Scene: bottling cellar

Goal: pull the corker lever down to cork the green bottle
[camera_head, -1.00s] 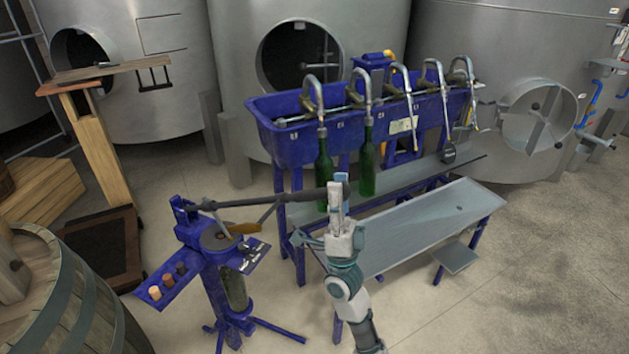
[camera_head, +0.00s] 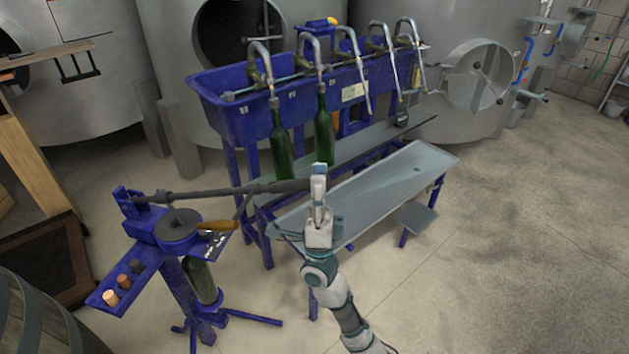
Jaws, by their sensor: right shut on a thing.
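The corker (camera_head: 172,226) is a blue floor-standing machine at the lower left. Its long dark lever (camera_head: 225,191) runs from the post at its left, nearly level, to the right. My right gripper (camera_head: 318,180) is shut on the lever's right end, with the arm coming up from below. The green bottle (camera_head: 200,280) stands upright inside the corker's frame, partly hidden by the blue parts around it. My left gripper is not in view.
A blue filler trough (camera_head: 235,115) with several curved spouts stands behind, two green bottles (camera_head: 323,140) under its spouts. A grey bench (camera_head: 370,195) is just behind my right arm. Corks (camera_head: 110,298) sit in the corker's side tray. Open floor lies at right.

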